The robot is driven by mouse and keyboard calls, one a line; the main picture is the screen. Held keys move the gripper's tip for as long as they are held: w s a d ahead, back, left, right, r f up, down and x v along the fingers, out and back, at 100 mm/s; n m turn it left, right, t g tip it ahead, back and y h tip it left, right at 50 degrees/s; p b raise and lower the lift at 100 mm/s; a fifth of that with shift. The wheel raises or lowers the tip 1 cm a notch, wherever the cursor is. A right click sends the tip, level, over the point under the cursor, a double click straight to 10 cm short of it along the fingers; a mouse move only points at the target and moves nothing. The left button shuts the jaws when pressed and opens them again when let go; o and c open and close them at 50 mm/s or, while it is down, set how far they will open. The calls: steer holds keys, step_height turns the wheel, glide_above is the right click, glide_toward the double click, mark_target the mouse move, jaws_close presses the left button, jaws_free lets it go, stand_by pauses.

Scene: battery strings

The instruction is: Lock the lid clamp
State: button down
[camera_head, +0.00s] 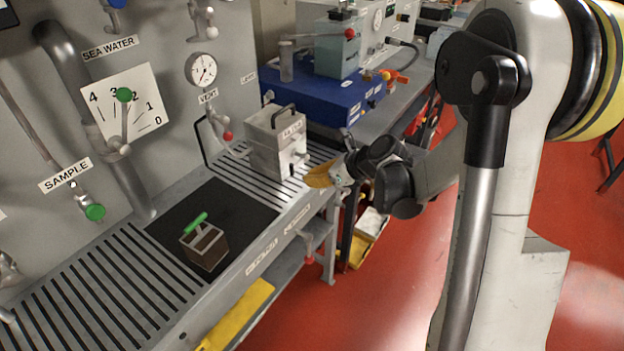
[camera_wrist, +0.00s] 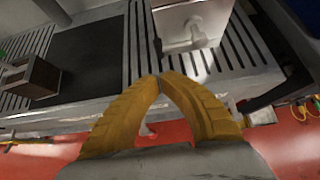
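A grey metal box (camera_head: 270,148) with a black handle on its lid stands on the slatted bench top. A small pale lever-like clamp (camera_head: 298,160) is on its side facing my gripper; whether it is locked cannot be told. The box (camera_wrist: 178,30) is at the top of the wrist view, with the pale clamp (camera_wrist: 196,30) on its near face. My gripper (camera_head: 312,179) has yellow fingers and is just right of the box, near the bench edge. In the wrist view its fingertips (camera_wrist: 163,78) meet with nothing between them, below and apart from the clamp.
A small brown open box with a green handle (camera_head: 205,246) sits on a black mat (camera_head: 235,212) to the left. A blue unit (camera_head: 325,98) stands behind the grey box. Valves and a gauge (camera_head: 201,69) stick out from the wall. Red floor (camera_head: 330,310) lies in front.

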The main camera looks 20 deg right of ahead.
mark_target(299, 163)
steer(key=b+x, duration=0.2)
steer(key=x, duration=0.4)
steer(key=shift+w+a+f, duration=0.1)
steer(key=shift+f, duration=0.1)
steer(key=shift+w+a, duration=0.1)
steer(key=shift+w, duration=0.05)
steer(key=shift+w, duration=0.15)
